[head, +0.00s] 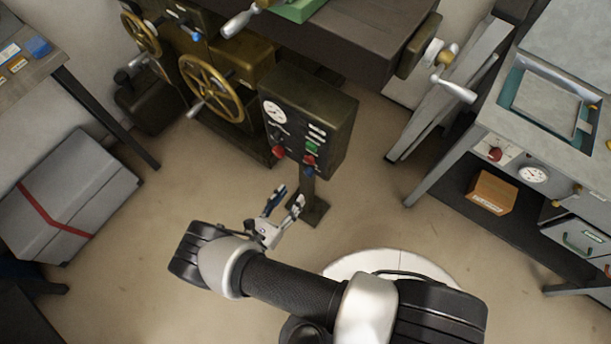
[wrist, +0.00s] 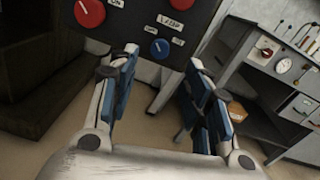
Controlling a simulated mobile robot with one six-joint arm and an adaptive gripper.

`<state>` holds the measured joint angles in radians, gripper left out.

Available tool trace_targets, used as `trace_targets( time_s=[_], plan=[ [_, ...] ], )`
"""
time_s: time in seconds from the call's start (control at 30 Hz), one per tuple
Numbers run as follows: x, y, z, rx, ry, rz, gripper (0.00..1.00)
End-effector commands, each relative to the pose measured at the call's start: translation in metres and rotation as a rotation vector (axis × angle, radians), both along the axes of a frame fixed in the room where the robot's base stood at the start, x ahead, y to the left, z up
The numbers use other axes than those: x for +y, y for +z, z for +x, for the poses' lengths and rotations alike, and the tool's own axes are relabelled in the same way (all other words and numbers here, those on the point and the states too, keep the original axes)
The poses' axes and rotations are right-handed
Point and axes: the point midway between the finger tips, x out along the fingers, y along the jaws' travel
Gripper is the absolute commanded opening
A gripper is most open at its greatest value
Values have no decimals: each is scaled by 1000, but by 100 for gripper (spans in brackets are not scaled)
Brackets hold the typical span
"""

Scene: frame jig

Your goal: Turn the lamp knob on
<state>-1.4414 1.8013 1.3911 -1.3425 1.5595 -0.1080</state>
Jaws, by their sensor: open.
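The lamp knob (wrist: 159,48) is a small round blue dial with a pale pointer mark, under a white label that seems to read LAMP. In the head view it is a small blue spot (head: 308,169) low on the dark control box (head: 328,112). My gripper (head: 285,199) is open and empty, in front of and below the box. In the wrist view my blue-padded fingers (wrist: 163,60) spread to either side of the knob, which shows in the gap beyond the tips. No contact shows. Small labels flank the knob; its exact setting is hard to tell.
A large red knob (wrist: 90,12) is left of the lamp knob, and another red control (wrist: 180,4) is above it. A dark machine with brass handwheels (head: 208,88) stands behind. A grey workbench (head: 540,130) is at right. Floor around the box's post is clear.

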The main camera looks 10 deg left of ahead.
Motion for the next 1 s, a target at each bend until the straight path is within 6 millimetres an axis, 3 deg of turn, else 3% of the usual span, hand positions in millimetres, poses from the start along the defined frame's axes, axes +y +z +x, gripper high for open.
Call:
trace_targets(
  time_s=[0.2,0.4,0.6,0.87,1.0],
  plan=[
    [-19,-1,45,0,-7,-1,45],
    [-28,-1,73,0,-4,0,45],
    [-32,0,84,0,-1,0,45],
    [-32,0,85,0,0,0,45],
    [-32,0,85,0,0,0,35]
  ],
)
